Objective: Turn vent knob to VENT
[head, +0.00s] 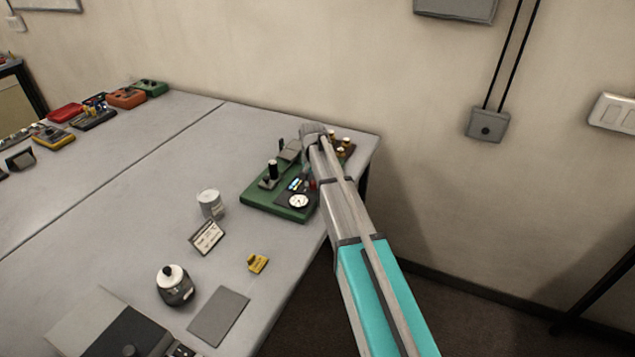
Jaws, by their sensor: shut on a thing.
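A green-based rig (262,207) stands near the table's right edge. It carries a black upright post (272,169), a round white dial gauge (298,202) and a dark panel with small lit displays (297,184). A small red part (312,184) shows beside my arm. My arm reaches over the rig's right side from the lower right. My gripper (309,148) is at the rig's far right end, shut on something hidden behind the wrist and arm. I cannot make out the vent knob or its VENT mark.
Brass-topped parts (343,146) stand just right of my wrist. Several devices (126,98) line the far left edge. The middle table is clear.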

